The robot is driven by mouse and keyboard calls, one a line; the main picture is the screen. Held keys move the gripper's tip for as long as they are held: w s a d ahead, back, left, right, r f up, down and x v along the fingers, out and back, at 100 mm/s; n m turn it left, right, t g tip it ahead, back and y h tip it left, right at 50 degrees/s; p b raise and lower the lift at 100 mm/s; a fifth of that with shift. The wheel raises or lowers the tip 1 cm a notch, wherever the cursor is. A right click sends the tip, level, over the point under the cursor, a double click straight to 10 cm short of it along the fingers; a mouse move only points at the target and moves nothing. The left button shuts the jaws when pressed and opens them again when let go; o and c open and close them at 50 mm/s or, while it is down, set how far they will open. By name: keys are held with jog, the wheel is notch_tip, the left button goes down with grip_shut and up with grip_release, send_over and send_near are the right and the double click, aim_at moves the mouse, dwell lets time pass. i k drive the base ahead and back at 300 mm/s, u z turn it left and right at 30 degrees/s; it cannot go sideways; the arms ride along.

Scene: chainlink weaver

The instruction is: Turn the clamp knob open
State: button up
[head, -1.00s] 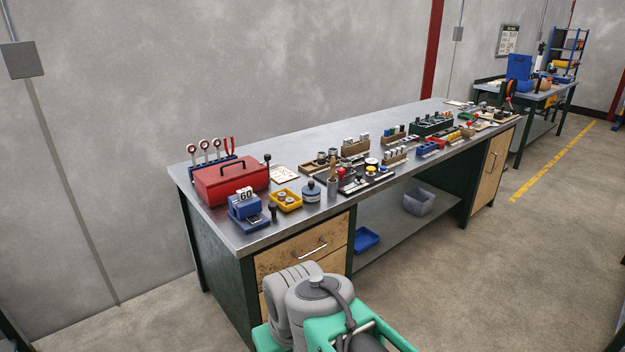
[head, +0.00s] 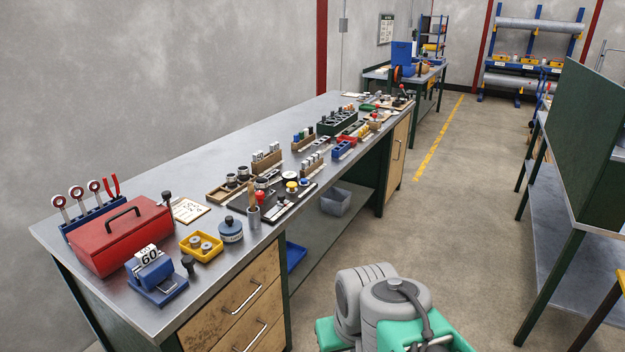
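I cannot tell for certain which part is the clamp knob. A small black knob (head: 188,263) stands at the near edge of the workbench, beside a blue device (head: 150,270) with a card reading 60. A red-topped part and a yellow-topped part stand in the middle of the bench, too small to make out in detail. My gripper is not in view; only grey and teal parts of my own body show at the bottom.
The long workbench (head: 210,152) carries several small trays and parts along its front side; its rear strip is mostly bare. A yellow tray (head: 201,246) and round blue tin (head: 231,230) sit near the front. Open floor (head: 430,240) lies right, before a dark green stand (head: 590,150).

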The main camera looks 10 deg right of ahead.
aim_at(259, 194)
jog(key=z, duration=0.35)
jog(key=i, duration=0.85)
jog(key=u, duration=0.5)
jog(key=i, duration=0.65)
jog(key=u, duration=0.65)
